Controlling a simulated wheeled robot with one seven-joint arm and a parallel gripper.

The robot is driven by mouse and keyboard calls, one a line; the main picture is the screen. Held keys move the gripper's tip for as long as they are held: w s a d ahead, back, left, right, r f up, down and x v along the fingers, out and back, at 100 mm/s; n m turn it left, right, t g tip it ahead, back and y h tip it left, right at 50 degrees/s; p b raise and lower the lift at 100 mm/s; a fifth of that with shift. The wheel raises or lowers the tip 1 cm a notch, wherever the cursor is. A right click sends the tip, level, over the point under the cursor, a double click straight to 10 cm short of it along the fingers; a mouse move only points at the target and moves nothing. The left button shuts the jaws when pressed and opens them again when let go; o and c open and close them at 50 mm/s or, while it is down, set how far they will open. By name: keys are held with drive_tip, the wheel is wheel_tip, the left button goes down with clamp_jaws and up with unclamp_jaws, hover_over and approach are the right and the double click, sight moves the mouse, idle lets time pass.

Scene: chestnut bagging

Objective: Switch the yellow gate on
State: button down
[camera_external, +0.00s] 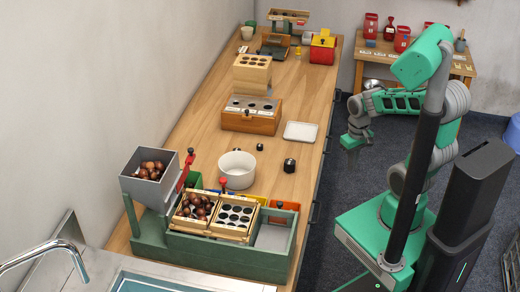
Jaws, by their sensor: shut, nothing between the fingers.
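My gripper (350,152) hangs pointing down beyond the right edge of the worktop, apart from everything on it. It is shut and empty. A green bench unit (215,252) stands at the near end of the worktop, with a grey hopper (137,187) of chestnuts at its left. Small coloured panels line its back. A narrow yellow piece (262,200), perhaps the yellow gate, shows behind the right-hand tray of cups. An orange panel (290,206) with a red knob is to its right. The yellow piece is partly hidden, and its switch position cannot be told.
A white bowl (237,169) stands behind the unit, with two small dark objects to its right. A white tray (300,132) and a wooden box (250,122) are farther back. A sink tap (40,252) is at front left. Floor lies between my base and the worktop.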

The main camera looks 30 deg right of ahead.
drive_tip(key=w+a+f+n+g+y, duration=0.1)
drive_tip(key=a+f+g, duration=0.15)
drive_tip(key=f, duration=0.25)
drive_tip(key=w+a+f+n+g+y, duration=0.1)
drive_tip(key=w+a+f, duration=0.15)
drive_tip(key=f, duration=0.25)
drive_tip(key=w+a+y, duration=0.1)
drive_tip(key=a, duration=0.2)
drive_tip(key=w+a+f+m+y, duration=0.1)
drive_tip(key=a, duration=0.2)
drive_tip(key=w+a+f+m+y, duration=0.1)
drive_tip(key=w+a, duration=0.1)
drive_tip(key=a, duration=0.1)
drive_tip(key=shift+g+y, duration=0.3)
drive_tip(key=shift+g, duration=0.05)
drive_tip(key=w+a+r+m, duration=0.1)
drive_tip(key=a, duration=0.1)
drive_tip(key=w+a+r+m+y, duration=0.1)
drive_tip(key=r, duration=0.1)
drive_tip(key=w+a+r+m+y, duration=0.1)
drive_tip(key=w+a, duration=0.1)
drive_tip(key=shift+a+r, duration=0.35)
drive_tip(key=a+r+m+y, duration=0.3)
drive_tip(key=a+r+m, duration=0.2)
drive_tip(key=m, duration=0.6)
wheel_tip(320, 180, up, 3)
drive_tip(key=shift+w+f, duration=0.1)
drive_tip(key=shift+w, duration=0.35)
